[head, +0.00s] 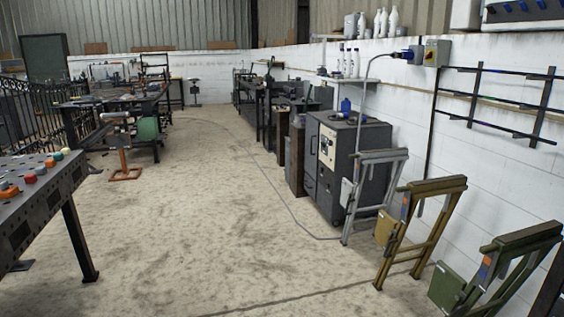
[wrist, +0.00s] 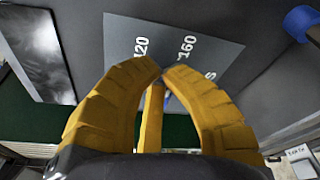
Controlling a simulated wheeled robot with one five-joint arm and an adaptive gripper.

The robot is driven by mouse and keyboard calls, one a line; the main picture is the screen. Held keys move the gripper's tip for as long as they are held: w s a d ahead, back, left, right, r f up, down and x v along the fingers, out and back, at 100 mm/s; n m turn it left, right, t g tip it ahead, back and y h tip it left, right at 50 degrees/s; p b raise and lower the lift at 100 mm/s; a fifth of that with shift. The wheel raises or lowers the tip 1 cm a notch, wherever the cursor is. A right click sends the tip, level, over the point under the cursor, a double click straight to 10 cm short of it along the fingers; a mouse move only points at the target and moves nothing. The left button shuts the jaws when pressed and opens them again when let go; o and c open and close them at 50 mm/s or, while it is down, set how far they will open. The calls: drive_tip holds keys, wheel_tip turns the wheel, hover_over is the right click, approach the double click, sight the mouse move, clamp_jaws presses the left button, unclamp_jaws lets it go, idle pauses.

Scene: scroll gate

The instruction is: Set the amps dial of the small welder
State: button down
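A grey scale plate (wrist: 215,38) with white marks "120" and "160" and a partly hidden word ending in "S" shows in the wrist view. My gripper (wrist: 162,68) has yellow ribbed fingers, and their tips lie over the lower part of this plate. The tips are close together with a narrow gap. A third yellow bar and a little blue show between the fingers. The dial itself cannot be made out and may be hidden behind the fingers; I cannot tell whether they touch it. My gripper does not show in the head view, and I cannot pick out the small welder there.
In the head view, a dark grey cabinet (head: 357,178) with a cream front panel stands by the right wall. Several folding stands, one of them olive-brown (head: 408,232), are in front of it. A perforated table (head: 45,195) is at the left. The middle floor is clear except for a cable.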

drive_tip(key=shift+s+d+f, duration=0.1)
drive_tip(key=shift+s, duration=0.15)
drive_tip(key=shift+s+d, duration=0.1)
drive_tip(key=shift+s, duration=0.15)
idle(0.3)
